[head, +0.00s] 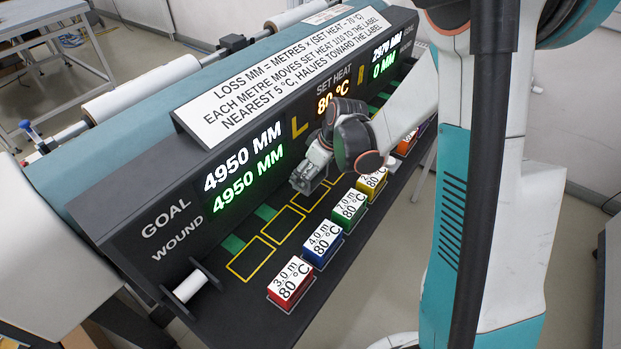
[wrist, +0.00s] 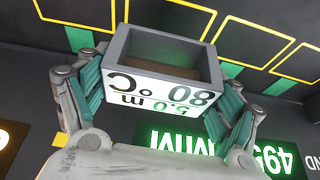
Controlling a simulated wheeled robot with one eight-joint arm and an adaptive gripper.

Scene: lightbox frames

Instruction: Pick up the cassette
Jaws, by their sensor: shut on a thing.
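The cassette (wrist: 165,85) is a grey, open-topped box with a white label that shows upside down and reads 5.0 m, 80 °C. It shows large in the wrist view. My gripper (wrist: 158,100) is shut on it, with a teal-padded finger on each side. In the head view my gripper (head: 313,170) hangs over the dark console shelf, in front of the display panel, above the yellow-outlined slots. The fingers and the cassette are small there and hard to separate.
On the shelf's front row stand red (head: 290,282), blue (head: 322,244), green (head: 349,208) and yellow (head: 372,182) cassettes, with more behind my arm. An empty yellow-outlined slot (head: 250,259) lies left. A white spool (head: 190,286) sits at the shelf's left end.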

